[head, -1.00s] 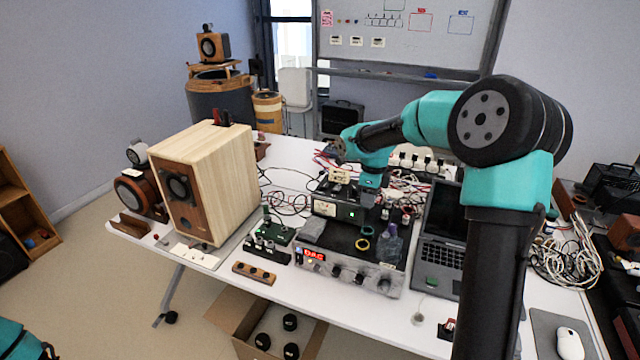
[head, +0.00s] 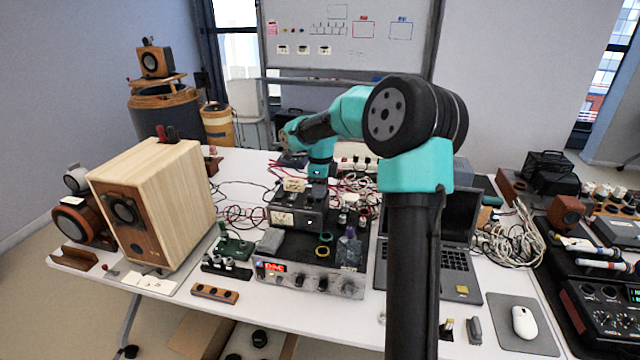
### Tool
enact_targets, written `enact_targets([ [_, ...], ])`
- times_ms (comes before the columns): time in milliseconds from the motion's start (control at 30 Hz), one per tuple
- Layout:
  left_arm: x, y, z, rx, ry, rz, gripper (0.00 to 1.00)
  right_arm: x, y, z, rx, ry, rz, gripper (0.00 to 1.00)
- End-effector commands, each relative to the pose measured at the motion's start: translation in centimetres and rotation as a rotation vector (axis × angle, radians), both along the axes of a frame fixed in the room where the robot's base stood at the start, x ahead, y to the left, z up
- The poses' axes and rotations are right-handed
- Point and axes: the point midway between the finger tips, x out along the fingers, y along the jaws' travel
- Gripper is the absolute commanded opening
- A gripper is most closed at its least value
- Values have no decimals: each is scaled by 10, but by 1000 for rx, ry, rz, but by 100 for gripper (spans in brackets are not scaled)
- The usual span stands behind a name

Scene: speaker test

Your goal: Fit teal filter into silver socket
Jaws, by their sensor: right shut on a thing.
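My right arm rises from the bottom and bends left over the bench. Its gripper (head: 317,185) points down beside a black meter unit (head: 287,218) and is shut. What it holds is too small and hidden to make out, so I cannot pick out the teal filter. I cannot clearly identify the silver socket either. My left gripper is not in view.
A wooden speaker (head: 150,205) stands at the left of the white table (head: 300,325). A silver-fronted amplifier (head: 308,278) sits centrally. A laptop (head: 455,255), tangled cables (head: 512,240) and a mouse (head: 524,321) lie to the right.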

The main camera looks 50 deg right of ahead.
Motion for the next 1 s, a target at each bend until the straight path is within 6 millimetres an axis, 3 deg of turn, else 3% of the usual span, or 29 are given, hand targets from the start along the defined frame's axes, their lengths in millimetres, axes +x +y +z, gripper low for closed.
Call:
enact_targets([
  [600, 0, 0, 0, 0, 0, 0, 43, 69, -79, -11, 0, -1, -1, 8],
  [1000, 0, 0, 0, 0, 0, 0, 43, 93, -108, -14, -1, 0, 0, 8],
])
